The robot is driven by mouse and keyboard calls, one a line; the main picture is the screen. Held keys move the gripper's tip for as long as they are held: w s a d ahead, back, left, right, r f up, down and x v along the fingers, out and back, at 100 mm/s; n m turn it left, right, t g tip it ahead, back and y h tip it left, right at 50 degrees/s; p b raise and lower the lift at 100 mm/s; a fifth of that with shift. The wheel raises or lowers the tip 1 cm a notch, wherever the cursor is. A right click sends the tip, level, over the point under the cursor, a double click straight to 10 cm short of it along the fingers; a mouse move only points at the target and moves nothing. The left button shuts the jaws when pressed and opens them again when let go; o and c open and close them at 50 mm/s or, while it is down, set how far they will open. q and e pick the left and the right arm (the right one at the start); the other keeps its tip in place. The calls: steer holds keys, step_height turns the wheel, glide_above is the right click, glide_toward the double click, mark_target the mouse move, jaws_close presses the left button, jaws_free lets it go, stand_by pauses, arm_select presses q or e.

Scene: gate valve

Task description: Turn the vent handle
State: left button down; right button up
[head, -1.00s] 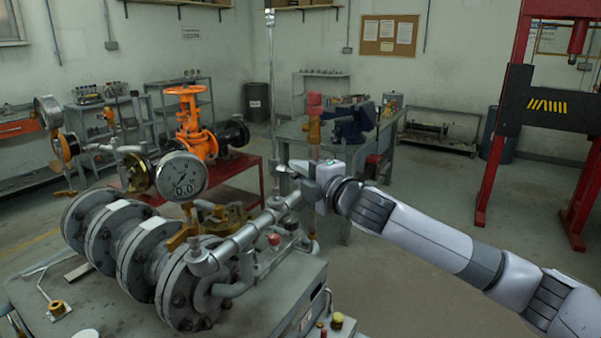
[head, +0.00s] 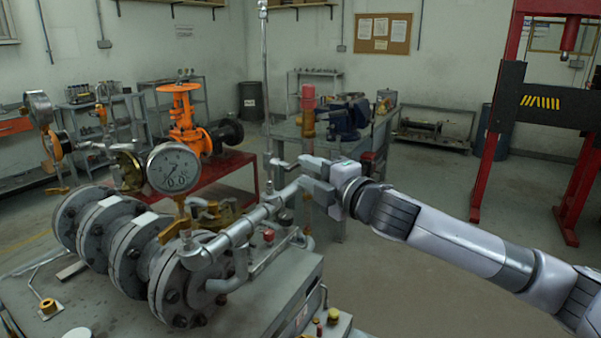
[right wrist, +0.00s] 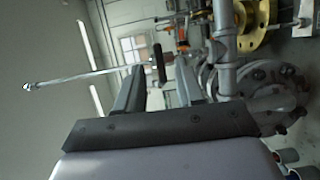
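The vent handle appears to be the small lever (head: 281,162) at the foot of a tall thin upright rod (head: 265,80), above the grey pipe (head: 240,232). My right gripper (head: 303,172) is just right of it, fingers pointing left toward it. In the right wrist view the fingers (right wrist: 157,80) are apart, and a dark handle (right wrist: 158,63) shows in line with the gap between their tips. I see no contact, and the exact depth is unclear. My left gripper is not in view.
A pressure gauge (head: 174,168) and flanged grey pipework (head: 130,250) stand left of the gripper. A red-topped post (head: 308,97) is behind it. An orange valve (head: 184,120) is farther back. Open floor (head: 440,200) lies to the right.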

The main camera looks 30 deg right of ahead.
steer(key=shift+s+d, duration=0.1)
steer(key=shift+s, duration=0.9)
steer(key=shift+f, duration=0.1)
steer(key=s+a+f+m+g+y, duration=0.1)
steer(key=s+a+f+m+g, duration=0.2)
steer(key=f, duration=0.8)
steer(key=s+a+f+m+g, duration=0.1)
steer(key=s+a+f+m, duration=0.3)
steer(key=f, duration=0.8)
steer(key=s+a+f+m+g, duration=0.1)
steer(key=s+a+f+m, duration=0.1)
steer(key=s+f+m, duration=0.3)
steer(key=s+a+f+m+g+h, duration=0.1)
steer(key=s+f+m, duration=0.4)
steer(key=s+f, duration=0.8)
steer(key=shift+s+a+f+g, duration=0.2)
steer(key=shift+a+g, duration=0.5)
steer(key=shift+a, duration=0.2)
